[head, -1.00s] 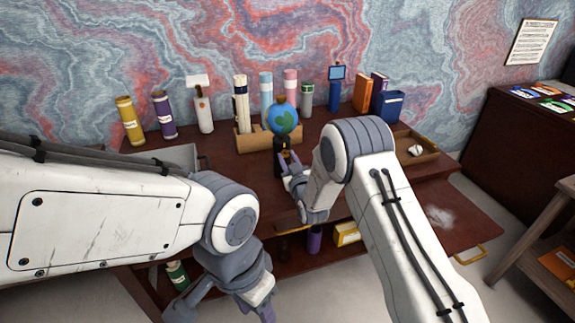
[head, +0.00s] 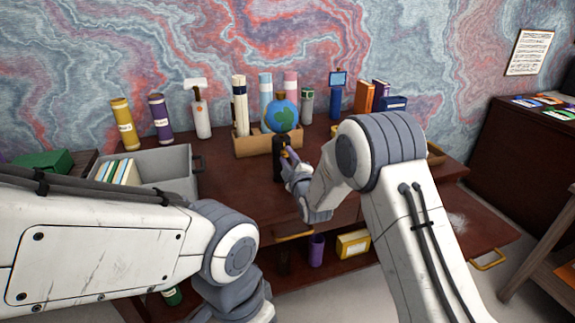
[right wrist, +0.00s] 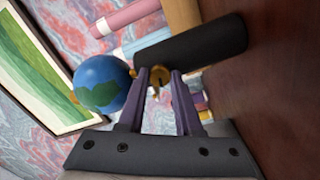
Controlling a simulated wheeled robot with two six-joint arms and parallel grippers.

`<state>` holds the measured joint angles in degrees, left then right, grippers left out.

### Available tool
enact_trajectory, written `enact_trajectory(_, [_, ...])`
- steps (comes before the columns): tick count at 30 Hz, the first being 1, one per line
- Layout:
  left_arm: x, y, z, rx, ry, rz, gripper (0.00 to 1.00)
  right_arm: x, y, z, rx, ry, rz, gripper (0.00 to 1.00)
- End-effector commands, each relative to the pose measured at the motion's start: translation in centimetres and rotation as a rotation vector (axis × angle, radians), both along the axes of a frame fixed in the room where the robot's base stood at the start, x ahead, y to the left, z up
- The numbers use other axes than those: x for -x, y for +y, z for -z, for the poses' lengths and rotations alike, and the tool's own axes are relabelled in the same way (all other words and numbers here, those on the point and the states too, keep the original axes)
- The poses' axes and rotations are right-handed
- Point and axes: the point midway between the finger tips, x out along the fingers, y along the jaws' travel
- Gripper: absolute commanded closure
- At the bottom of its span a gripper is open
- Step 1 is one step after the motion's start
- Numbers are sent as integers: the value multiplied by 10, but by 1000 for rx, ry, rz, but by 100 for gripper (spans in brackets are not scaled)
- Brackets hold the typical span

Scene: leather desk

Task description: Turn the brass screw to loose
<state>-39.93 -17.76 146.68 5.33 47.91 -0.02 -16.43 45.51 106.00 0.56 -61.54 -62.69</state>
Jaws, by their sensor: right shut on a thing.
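The brass screw (right wrist: 159,80) shows between the two purple fingers, at the side of the post. My right gripper (head: 290,158) is shut on the screw; its fingertips (right wrist: 160,75) are close to the post. My left arm comes in low at the left, and its fingers are out of view.
A grey bin (head: 176,162) with books is at the left. Yellow and purple jars and a white bottle line the back. The desk (head: 235,190) is clear left of the post.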

Motion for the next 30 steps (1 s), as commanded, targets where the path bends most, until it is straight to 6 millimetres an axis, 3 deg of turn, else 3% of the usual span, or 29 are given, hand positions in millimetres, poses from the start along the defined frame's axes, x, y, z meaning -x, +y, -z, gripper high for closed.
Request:
enact_trajectory(12, [0, 0, 18, 0, 0, 0, 50, 0, 0, 1, 184, -53, -1, 100])
enact_trajectory(29, [0, 0, 19, 0, 0, 0, 50, 0, 0, 0, 212, -60, 0, 100])
enact_trajectory(30, [0, 0, 19, 0, 0, 0, 50, 0, 0, 0, 212, -60, 0, 55])
